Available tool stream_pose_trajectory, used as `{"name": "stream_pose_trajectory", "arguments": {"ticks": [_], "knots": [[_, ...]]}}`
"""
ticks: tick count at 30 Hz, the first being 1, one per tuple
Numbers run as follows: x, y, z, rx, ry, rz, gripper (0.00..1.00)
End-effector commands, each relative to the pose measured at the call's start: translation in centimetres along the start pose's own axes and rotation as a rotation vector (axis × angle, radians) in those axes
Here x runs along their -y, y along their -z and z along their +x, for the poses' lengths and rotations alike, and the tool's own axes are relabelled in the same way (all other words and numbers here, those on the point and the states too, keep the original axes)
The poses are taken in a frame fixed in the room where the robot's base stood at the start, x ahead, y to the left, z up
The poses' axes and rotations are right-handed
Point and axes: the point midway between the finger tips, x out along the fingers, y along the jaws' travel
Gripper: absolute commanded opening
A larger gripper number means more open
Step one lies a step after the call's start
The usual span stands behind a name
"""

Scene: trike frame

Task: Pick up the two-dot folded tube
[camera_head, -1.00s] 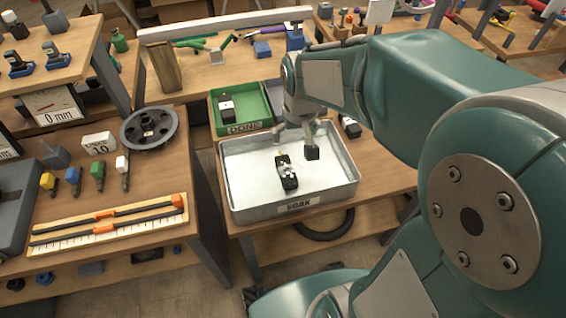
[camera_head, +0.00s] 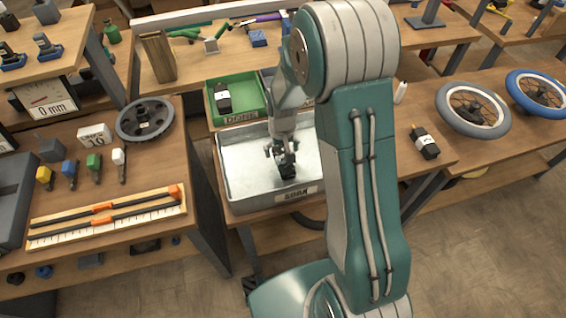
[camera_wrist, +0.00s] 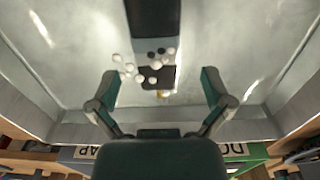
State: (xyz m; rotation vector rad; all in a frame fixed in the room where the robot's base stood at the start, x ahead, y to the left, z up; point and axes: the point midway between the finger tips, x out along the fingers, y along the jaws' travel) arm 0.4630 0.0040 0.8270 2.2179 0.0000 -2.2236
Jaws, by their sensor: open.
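A dark folded tube lies in the metal soak tray (camera_head: 235,180); in the head view my gripper (camera_head: 281,150) covers most of it. Another dark tube (camera_head: 223,99) lies in the green done tray, and one (camera_head: 425,142) on the bench at right.
The green done tray (camera_head: 262,103) stands just behind the metal tray. The tray's walls rise around my gripper. At left are a black wheel (camera_head: 146,119) and a ruler board (camera_head: 106,216). Two tyred wheels (camera_head: 473,109) lie on the right bench.

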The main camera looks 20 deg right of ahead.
Motion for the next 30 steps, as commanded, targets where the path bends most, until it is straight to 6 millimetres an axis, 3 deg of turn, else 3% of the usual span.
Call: {"name": "stream_pose_trajectory", "arguments": {"ticks": [12,21,23,27,30], "knots": [[-0.3,-0.1,5.1,0.001,0.000,0.000,1.00],[-0.3,-0.1,5.6,-0.002,0.000,0.000,1.00],[-0.3,-0.1,5.6,-0.002,0.000,0.000,0.78],[-0.3,-0.1,5.6,-0.001,0.000,0.000,0.15],[-0.3,-0.1,5.7,-0.001,0.000,0.000,0.12]]}}
